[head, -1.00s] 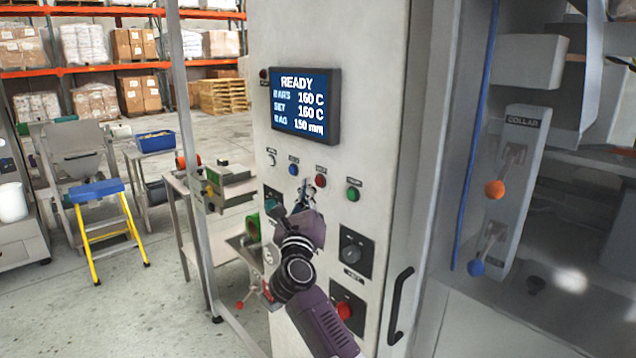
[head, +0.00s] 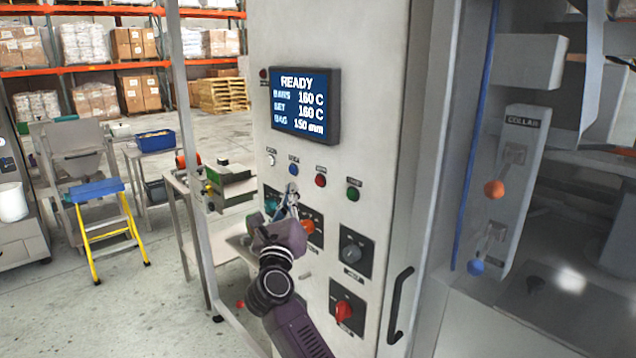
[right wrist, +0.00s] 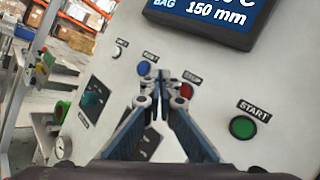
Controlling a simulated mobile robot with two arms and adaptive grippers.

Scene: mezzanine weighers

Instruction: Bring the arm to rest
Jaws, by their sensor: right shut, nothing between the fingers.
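My right gripper (head: 290,196) is raised in front of the control panel (head: 385,120) of a grey machine. Its fingers are together with nothing between them; the right wrist view also shows the fingertips (right wrist: 157,92) closed, pointing at the panel. In the head view the fingertips overlap the area below the blue button (head: 293,169), to the left of an orange knob (head: 309,227). I cannot tell the gap to the panel, but no contact is evident. My left gripper is not in view.
The panel carries a READY screen (head: 306,104), a red button (head: 320,181), a green button (head: 353,194), a dark knob (head: 352,248) and a red knob (head: 344,311). A black handle (head: 400,305) juts out at right. A yellow step stool (head: 105,225) stands on open floor at left.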

